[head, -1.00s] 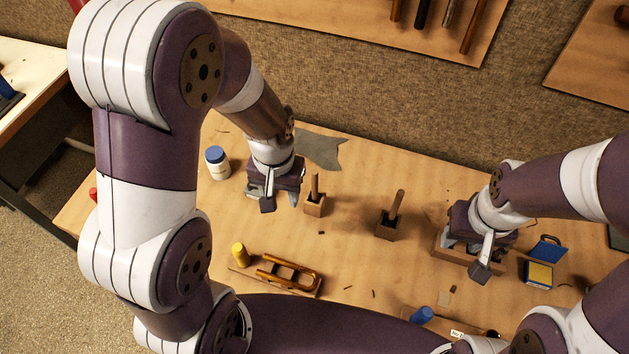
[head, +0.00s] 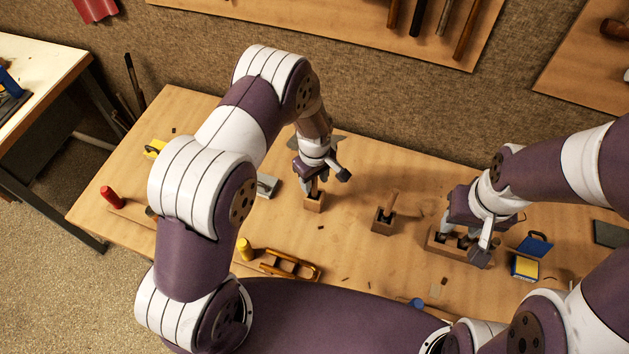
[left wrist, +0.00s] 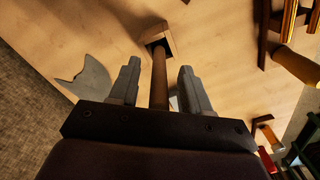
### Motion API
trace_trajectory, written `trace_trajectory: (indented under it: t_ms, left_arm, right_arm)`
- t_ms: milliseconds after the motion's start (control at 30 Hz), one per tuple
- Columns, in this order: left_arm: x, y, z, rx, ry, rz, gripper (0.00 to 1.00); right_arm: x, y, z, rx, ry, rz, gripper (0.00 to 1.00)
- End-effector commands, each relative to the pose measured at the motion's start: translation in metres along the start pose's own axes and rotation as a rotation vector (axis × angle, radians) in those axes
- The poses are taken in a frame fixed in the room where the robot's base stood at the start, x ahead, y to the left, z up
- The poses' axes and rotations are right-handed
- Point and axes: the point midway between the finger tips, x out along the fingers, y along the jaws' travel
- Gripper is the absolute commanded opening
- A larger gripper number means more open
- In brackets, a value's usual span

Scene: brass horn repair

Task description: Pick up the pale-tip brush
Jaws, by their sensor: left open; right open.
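A wooden block (head: 314,203) stands left of the bench's middle, with a brown handle upright in it. In the left wrist view the handle (left wrist: 159,78) lies between my left fingers and its block (left wrist: 157,38) is beyond. My left gripper (head: 311,188) is open around the handle, with gaps visible on both sides. A second block (head: 382,222) to the right holds another tilted brown handle (head: 390,203). Both tips are hidden in the blocks, so I cannot tell which is the pale-tip brush. My right gripper (head: 465,238) is open above a wooden rack.
The wooden rack (head: 443,250) holds dark pieces under my right gripper. A blue and yellow box (head: 525,267) is right of it. A yellow-capped tool (head: 245,249) and a wooden frame (head: 290,265) lie near the front. A grey piece (left wrist: 84,82) lies flat beyond my left gripper.

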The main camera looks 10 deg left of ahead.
Motion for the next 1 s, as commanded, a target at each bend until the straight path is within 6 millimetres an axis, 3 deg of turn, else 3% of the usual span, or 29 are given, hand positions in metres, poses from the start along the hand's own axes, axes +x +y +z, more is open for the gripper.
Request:
trace_trajectory:
  t_ms: [133, 333, 500, 833, 1000]
  left_arm:
    - [0.016, 0.001, -0.001, 0.000, 0.001, 0.002, 0.47]
    - [0.018, 0.001, -0.001, 0.001, 0.001, 0.002, 0.47]
    - [0.018, 0.001, -0.001, 0.001, 0.001, 0.002, 0.00]
    - [0.014, 0.002, -0.001, 0.001, 0.002, 0.004, 0.00]
    - [-0.021, 0.002, -0.002, 0.001, 0.004, 0.007, 0.00]
  right_arm:
    - [-0.007, 0.000, -0.001, 0.000, 0.000, 0.000, 0.43]
    - [-0.005, 0.000, -0.001, 0.000, -0.001, 0.000, 0.43]
    - [-0.005, 0.000, -0.001, 0.000, -0.001, 0.000, 0.43]
    - [-0.003, 0.000, 0.000, 0.000, 0.000, 0.000, 0.43]
    - [0.010, 0.000, 0.001, 0.000, -0.001, 0.000, 0.43]
